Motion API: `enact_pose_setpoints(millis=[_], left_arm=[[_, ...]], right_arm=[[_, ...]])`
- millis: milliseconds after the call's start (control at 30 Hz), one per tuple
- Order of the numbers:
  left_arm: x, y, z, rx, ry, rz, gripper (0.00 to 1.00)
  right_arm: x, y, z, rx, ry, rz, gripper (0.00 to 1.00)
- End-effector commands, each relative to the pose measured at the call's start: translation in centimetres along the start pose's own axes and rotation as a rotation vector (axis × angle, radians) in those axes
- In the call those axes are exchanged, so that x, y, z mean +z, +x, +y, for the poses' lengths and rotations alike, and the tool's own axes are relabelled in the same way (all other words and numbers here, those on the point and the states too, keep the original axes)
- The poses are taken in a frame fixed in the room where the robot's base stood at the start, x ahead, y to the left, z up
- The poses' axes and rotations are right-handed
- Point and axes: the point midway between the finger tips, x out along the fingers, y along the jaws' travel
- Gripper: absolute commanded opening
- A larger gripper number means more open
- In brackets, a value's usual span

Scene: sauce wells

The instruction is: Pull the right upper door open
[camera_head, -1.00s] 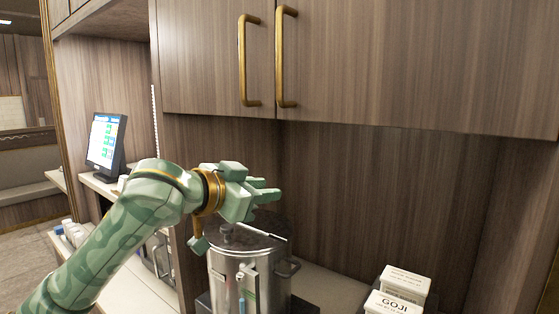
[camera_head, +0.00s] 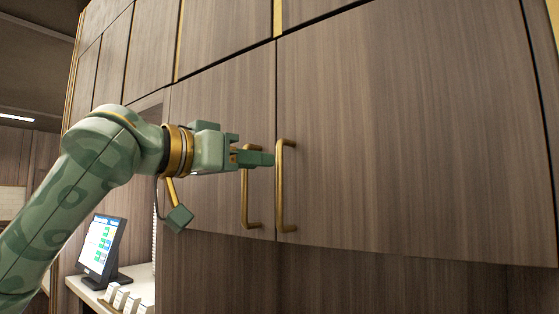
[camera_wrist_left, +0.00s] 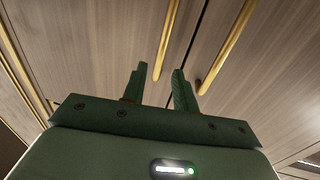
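The right upper door (camera_head: 400,130) is a large wood-grain panel, and it is shut. Its gold bar handle (camera_head: 281,195) stands upright near its left edge. A matching handle (camera_head: 247,205) is on the left door (camera_head: 205,120), just across the seam. My left gripper (camera_head: 267,158) is open, its fingers pointing right, in front of the left handle's upper part and close to the right handle. In the left wrist view the fingers (camera_wrist_left: 160,88) are apart and hold nothing. Two gold bars show beyond them; I cannot tell whether any contact exists. My right gripper is out of view.
More cabinet doors (camera_head: 150,50) with gold trim run above and to the left. A lit screen (camera_head: 100,243) stands on a white counter at the lower left, with small white boxes (camera_head: 120,298) by it. The space before the right door is clear.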

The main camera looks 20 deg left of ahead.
Motion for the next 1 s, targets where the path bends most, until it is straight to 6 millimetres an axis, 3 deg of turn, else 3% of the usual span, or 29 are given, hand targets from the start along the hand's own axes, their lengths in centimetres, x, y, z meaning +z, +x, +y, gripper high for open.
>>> enact_pose_setpoints(millis=[100, 300, 667, 700, 800, 1000], left_arm=[[-0.2, 2.7, 0.1, 0.002, -0.002, -0.001, 0.29], [-0.1, 5.5, 0.1, 0.001, 0.001, -0.001, 0.29], [0.0, 6.3, 0.0, 0.000, 0.001, 0.000, 0.29], [0.0, 6.3, 0.0, 0.000, 0.001, 0.000, 0.26], [0.0, 6.3, 0.0, 0.000, 0.001, 0.000, 0.00], [0.0, 6.3, 0.0, 0.000, 0.001, 0.000, 0.00]], right_arm=[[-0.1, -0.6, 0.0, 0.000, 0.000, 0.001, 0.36], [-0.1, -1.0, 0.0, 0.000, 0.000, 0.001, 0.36], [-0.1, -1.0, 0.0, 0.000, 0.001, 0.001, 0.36], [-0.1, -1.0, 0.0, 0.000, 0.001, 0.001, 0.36], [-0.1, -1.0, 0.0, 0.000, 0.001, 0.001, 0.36], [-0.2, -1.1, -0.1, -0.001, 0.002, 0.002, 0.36]])
